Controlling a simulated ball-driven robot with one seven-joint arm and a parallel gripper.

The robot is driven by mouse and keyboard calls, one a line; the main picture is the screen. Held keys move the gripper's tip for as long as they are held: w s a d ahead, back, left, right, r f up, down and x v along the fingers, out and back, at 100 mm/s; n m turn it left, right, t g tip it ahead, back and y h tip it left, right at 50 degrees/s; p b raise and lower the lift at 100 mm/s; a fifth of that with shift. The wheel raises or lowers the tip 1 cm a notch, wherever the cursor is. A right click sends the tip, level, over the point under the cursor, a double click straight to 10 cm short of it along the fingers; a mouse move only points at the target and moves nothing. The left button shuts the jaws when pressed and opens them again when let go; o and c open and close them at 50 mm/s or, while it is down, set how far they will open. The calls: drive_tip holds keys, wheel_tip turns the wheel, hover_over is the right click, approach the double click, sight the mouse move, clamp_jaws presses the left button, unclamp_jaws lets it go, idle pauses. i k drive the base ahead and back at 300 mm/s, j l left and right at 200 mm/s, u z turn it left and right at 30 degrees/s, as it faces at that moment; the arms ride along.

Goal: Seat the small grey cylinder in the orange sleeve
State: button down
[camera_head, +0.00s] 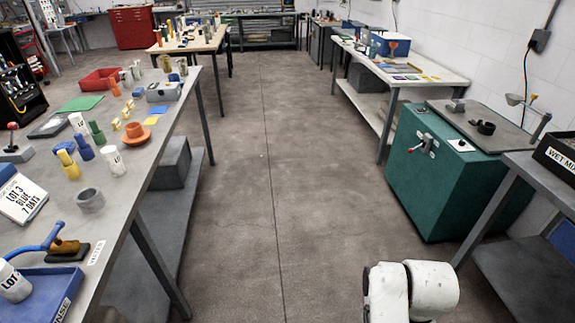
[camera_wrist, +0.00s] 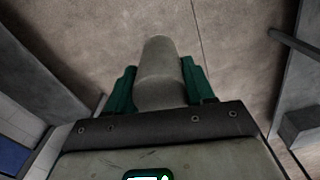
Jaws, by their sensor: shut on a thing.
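My gripper (camera_wrist: 157,88) has two green fingers and shows only in the wrist view. It is shut on a small grey cylinder (camera_wrist: 159,62), which sticks out beyond the fingertips over bare floor. An orange sleeve with a wide flange (camera_head: 134,131) appears to stand on the left bench in the head view, among small yellow blocks. Whether its top is open is too small to tell. The gripper and held cylinder are outside the head view.
The left bench (camera_head: 118,190) carries bottles, a grey ring (camera_head: 90,200), a blue tray (camera_head: 40,290) and a red tray (camera_head: 98,79). A green cabinet (camera_head: 430,175) and another bench stand on the right. The floor aisle (camera_head: 265,190) between is clear. My white arm links show at lower right.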

sight(135, 135)
drive_tip(key=i+l+u, duration=0.1)
drive_tip(key=i+u, duration=0.15)
drive_tip(key=i, duration=0.25)
drive_tip(key=i+l+u, duration=0.15)
drive_tip(key=i+u, duration=0.15)
drive_tip(key=i, duration=0.2)
drive_tip(key=i+l+u, duration=0.25)
drive_tip(key=i, duration=0.25)
